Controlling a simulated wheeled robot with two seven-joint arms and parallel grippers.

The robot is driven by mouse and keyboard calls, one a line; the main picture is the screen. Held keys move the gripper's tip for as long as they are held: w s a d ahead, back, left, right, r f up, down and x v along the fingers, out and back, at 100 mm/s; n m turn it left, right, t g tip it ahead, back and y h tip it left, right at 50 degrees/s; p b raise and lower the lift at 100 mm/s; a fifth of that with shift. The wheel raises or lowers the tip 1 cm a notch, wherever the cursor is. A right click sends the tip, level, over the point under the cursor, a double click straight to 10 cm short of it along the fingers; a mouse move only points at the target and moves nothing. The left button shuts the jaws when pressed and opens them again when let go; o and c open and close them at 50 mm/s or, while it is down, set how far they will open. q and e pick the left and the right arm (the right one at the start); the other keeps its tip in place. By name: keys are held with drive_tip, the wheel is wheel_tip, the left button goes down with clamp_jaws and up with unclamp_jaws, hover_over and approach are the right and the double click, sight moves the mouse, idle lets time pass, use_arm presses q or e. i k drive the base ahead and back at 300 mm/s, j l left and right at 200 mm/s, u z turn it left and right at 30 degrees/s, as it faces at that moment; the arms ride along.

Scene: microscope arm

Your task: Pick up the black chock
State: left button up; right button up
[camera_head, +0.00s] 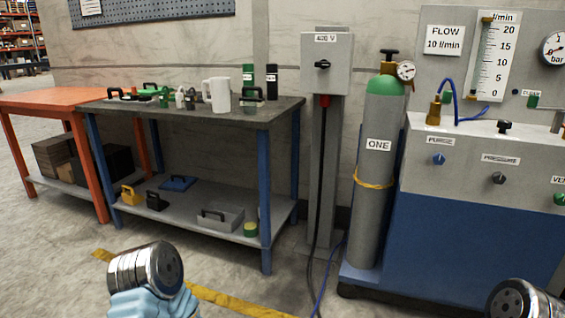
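A small black block with a handle (156,202), which looks like the black chock, sits on the lower shelf of the grey-topped workbench, towards its left front. A similar yellow block (130,196) is beside it on the left, and a blue piece (178,183) with a black handle lies behind it to the right. Nothing is touching the black block from my side. Parts of my two arms show at the bottom left and bottom right, away from the shelf. No fingers of either gripper can be seen.
The grey lower shelf (185,225) also holds a grey handled tray (218,218) and a green-and-yellow roll (250,229). Blue legs (265,200) frame it. An orange table (50,98) stands left; a gas cylinder (375,190) and blue-based console stand right. Floor in front is clear.

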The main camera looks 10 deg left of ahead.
sight(158, 204)
drive_tip(key=i+j+u, duration=0.1)
drive_tip(key=i+u, duration=0.2)
drive_tip(key=u, duration=0.15)
drive_tip(key=i+u, duration=0.3)
drive_tip(key=u, duration=0.15)
drive_tip(key=i+l+u, duration=0.15)
drive_tip(key=i+u, duration=0.25)
drive_tip(key=i+j+u, duration=0.15)
drive_tip(key=i+u, duration=0.6)
drive_tip(key=i, duration=0.2)
